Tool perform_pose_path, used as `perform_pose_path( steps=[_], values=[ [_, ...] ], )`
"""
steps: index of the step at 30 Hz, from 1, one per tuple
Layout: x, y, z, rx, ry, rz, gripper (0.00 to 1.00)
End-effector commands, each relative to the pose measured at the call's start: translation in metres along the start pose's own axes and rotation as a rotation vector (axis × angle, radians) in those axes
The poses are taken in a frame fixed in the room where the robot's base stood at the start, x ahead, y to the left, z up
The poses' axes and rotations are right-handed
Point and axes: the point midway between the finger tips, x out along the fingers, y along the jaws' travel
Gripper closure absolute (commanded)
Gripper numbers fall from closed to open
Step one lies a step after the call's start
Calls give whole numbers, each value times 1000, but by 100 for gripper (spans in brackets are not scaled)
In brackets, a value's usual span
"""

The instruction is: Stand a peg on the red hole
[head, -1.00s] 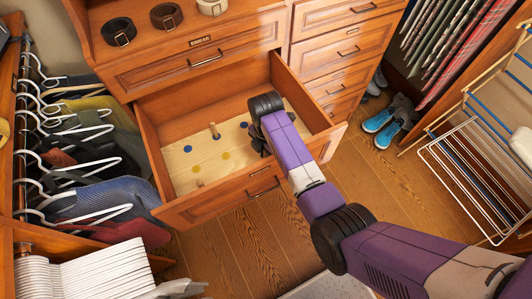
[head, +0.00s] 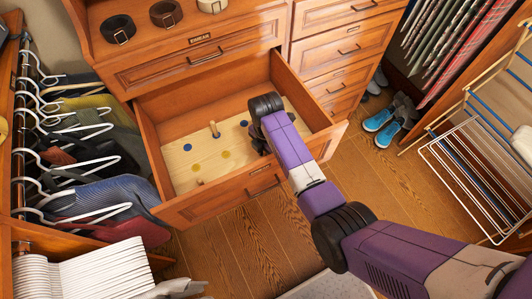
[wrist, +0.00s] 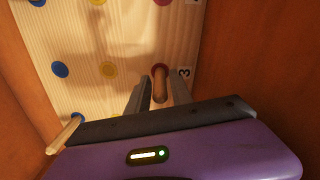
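A pale wooden board (head: 243,158) with coloured spots lies in the open drawer. In the wrist view a wooden peg (wrist: 160,88) is between the two fingers of my gripper (wrist: 160,92), which sit close on both sides of it. The far end of this peg overlaps the red hole (wrist: 160,68); I cannot tell whether it is seated. A second peg (head: 214,130) stands upright on the board in the head view. A third peg (head: 200,182) shows near the drawer front. One peg (wrist: 65,135) also shows at lower left in the wrist view. My arm hides the fingertips in the head view.
The drawer's front wall (head: 225,200) and side walls surround the board closely. Blue (wrist: 60,70) and yellow (wrist: 107,70) spots lie left of the red one. Hanging clothes (head: 85,150) stand left of the drawer, and a drying rack (head: 475,170) stands at right.

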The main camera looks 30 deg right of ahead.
Motion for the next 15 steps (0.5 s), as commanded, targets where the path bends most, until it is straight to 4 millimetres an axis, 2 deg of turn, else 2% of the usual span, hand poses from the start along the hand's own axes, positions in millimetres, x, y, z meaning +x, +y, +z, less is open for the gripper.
perform_pose_path(
  steps=[11,15],
  values=[
    [-1,0,0,0,0,0,60],
    [-13,1,0,0,-1,3,60]
  ],
)
